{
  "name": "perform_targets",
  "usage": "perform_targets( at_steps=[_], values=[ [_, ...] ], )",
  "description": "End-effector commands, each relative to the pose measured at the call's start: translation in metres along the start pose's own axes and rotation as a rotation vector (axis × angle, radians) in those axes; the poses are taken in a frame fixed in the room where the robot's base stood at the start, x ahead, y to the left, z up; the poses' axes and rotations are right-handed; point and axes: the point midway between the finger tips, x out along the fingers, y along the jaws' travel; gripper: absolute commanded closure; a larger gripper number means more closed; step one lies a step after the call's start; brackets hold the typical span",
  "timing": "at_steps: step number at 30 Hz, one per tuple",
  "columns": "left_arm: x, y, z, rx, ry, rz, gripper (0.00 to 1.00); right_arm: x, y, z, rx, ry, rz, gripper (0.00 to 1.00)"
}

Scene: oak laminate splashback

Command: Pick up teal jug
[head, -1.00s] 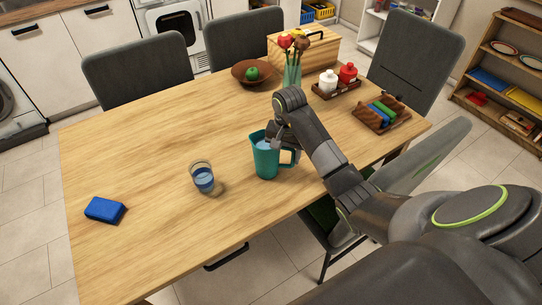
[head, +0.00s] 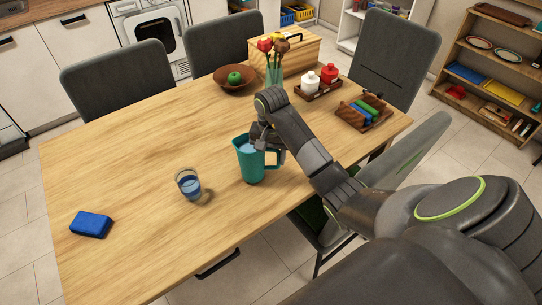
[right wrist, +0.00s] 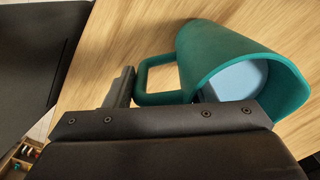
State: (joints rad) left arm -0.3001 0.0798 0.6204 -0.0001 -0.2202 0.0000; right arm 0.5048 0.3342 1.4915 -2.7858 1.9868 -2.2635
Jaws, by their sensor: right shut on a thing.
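The teal jug (head: 251,165) stands upright near the table's front edge, with pale blue contents inside. I cannot tell whether its base is slightly off the table. My right gripper (head: 265,143) reaches down over the jug's right side, where the handle is, and is shut on the jug. In the right wrist view, the jug (right wrist: 215,55) shows its open mouth and its handle (right wrist: 145,82). A dark finger is beside the handle; the exact contact is partly hidden by the gripper body. My left gripper is not in view.
A glass of blue liquid (head: 188,184) stands left of the jug. A blue sponge (head: 91,224) lies far left. Behind are a flower vase (head: 274,72), a bowl with a green apple (head: 235,84) and two trays. The left middle of the wooden table (head: 130,150) is clear.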

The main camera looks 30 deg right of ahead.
Motion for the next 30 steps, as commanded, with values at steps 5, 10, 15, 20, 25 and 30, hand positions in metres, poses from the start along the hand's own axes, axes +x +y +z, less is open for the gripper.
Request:
perform_targets(
  at_steps=[5, 10, 15, 20, 25, 30],
  values=[
    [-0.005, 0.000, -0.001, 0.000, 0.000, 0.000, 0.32, -0.015, -0.001, -0.001, -0.001, 0.006, -0.004, 0.99],
    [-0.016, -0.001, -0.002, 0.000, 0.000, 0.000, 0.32, -0.027, -0.001, -0.001, -0.001, 0.004, -0.003, 0.99],
    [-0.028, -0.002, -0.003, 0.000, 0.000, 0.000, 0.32, -0.039, -0.001, -0.001, -0.001, 0.005, -0.004, 0.99],
    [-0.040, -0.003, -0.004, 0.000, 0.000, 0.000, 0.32, -0.051, -0.001, -0.001, -0.001, 0.005, -0.004, 0.99],
    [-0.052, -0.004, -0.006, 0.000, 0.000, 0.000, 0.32, -0.064, -0.001, -0.001, -0.001, 0.005, -0.004, 0.99],
    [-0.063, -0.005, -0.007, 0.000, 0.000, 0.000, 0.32, -0.074, -0.001, -0.001, -0.001, 0.005, -0.004, 0.99]
  ],
)
